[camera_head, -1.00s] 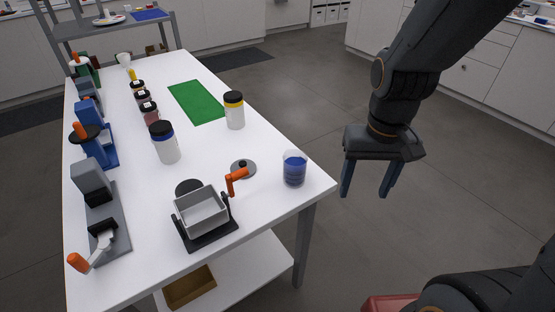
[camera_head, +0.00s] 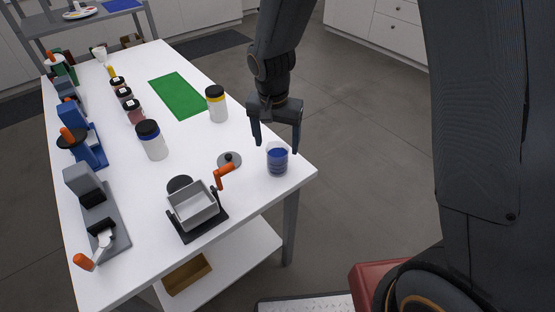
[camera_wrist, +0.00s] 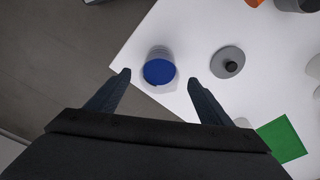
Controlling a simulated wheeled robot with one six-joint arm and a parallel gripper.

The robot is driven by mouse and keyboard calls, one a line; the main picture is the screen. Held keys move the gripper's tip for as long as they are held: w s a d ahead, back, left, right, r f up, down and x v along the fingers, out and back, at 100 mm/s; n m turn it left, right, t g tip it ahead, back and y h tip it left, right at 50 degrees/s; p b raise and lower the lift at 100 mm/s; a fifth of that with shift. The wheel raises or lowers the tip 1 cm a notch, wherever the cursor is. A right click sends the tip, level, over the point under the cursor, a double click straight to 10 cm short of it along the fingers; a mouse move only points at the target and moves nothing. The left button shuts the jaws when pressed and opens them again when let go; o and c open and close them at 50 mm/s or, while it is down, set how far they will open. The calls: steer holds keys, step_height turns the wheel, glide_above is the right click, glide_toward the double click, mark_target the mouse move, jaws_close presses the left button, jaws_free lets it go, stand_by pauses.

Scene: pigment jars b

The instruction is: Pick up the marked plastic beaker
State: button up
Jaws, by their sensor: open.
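The plastic beaker (camera_head: 277,160) stands upright near the right corner of the white table, clear-walled with blue contents. It also shows in the wrist view (camera_wrist: 159,70), seen from above, lying between and just beyond the fingertips. Its marking cannot be made out clearly. My gripper (camera_head: 277,143) is open and empty, fingers pointing down, above and around the beaker's top in the head view. In the wrist view my gripper (camera_wrist: 158,78) has one finger on each side of the beaker, with gaps on both sides. No contact is visible.
On the white table (camera_head: 240,190), a grey round lid (camera_head: 229,160) and a grey box with an orange crank (camera_head: 193,207) stand left of the beaker. A yellow-banded jar (camera_head: 216,105), a blue-banded jar (camera_head: 152,141) and a green mat (camera_head: 177,97) are farther back.

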mark_target(277, 149)
steer(key=shift+w+d+f+p, duration=0.15)
steer(key=shift+f+p, duration=0.1)
steer(key=shift+f, duration=0.75)
steer(key=shift+w+f+p, duration=0.1)
steer(key=shift+f+p, duration=0.15)
steer(key=shift+f, duration=0.75)
steer(key=shift+c, duration=0.5)
steer(key=c, duration=1.2)
steer(key=shift+r, duration=0.15)
